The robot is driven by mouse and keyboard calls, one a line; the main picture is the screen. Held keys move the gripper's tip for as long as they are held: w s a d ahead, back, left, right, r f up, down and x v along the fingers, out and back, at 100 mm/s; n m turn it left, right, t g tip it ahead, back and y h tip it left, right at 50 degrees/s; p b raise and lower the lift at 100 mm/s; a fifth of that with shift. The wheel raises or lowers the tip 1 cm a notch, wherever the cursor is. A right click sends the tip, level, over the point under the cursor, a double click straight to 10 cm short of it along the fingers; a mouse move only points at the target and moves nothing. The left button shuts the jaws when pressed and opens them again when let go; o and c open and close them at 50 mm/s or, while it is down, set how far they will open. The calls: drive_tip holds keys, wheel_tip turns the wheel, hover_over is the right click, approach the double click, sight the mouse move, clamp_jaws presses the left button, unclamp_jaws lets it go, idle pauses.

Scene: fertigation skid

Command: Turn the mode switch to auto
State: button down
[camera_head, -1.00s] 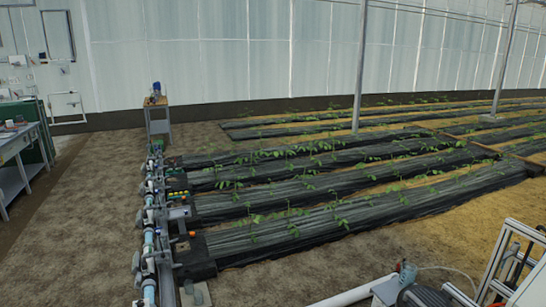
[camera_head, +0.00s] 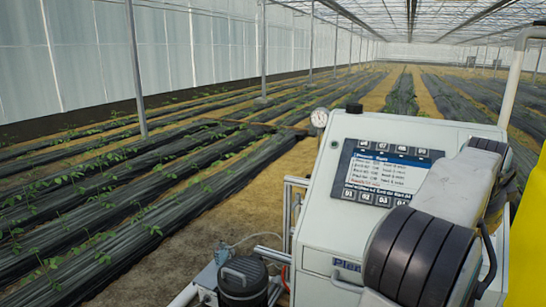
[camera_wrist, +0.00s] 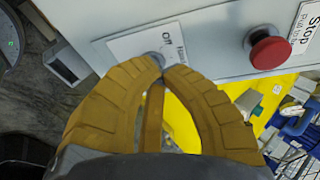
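The mode switch (camera_wrist: 156,58) is a small grey knob on a white label plate (camera_wrist: 128,43) in the wrist view. The word "Off" is readable, with a second, partly covered word beside it; no "auto" mark is visible. My gripper (camera_wrist: 163,66) has two yellow-brown fingers whose tips close in on the knob from both sides, covering part of it. They look shut on it, though the exact contact and the knob's pointing direction are hard to see. In the head view my arm covers the cabinet's right part, and the switch and fingertips are hidden.
A red mushroom stop button (camera_wrist: 270,50) sits right of the switch, with a Stop label (camera_wrist: 305,28). The pale control cabinet (camera_head: 330,225) bears a lit display (camera_head: 383,172). A pressure gauge (camera_head: 319,118) stands behind it. A black-topped canister (camera_head: 243,280) is at its left.

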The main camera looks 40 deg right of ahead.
drive_tip(key=a+r+n+b, duration=0.3)
drive_tip(key=a+n+b, duration=0.15)
drive_tip(key=n, duration=0.75)
drive_tip(key=b+x, duration=0.3)
drive_tip(key=x, duration=0.1)
drive_tip(key=shift+w+f, duration=0.15)
drive_tip(key=shift+f, duration=0.25)
drive_tip(key=shift+w+d+f+n+p, duration=0.2)
drive_tip(key=shift+d+f+n+p, duration=0.15)
drive_tip(key=shift+d, duration=0.25)
drive_tip(key=shift+w+d+f, duration=0.1)
drive_tip(key=shift+d+f, duration=0.2)
drive_tip(key=shift+f, duration=0.1)
drive_tip(key=shift+s+d+f+p, duration=0.2)
drive_tip(key=shift+s+p, duration=0.4)
drive_tip(key=shift+p, duration=0.25)
idle(0.5)
drive_tip(key=shift+w+a+r+p, duration=0.1)
drive_tip(key=shift+w+r+p, duration=0.1)
drive_tip(key=shift+w+p, duration=0.2)
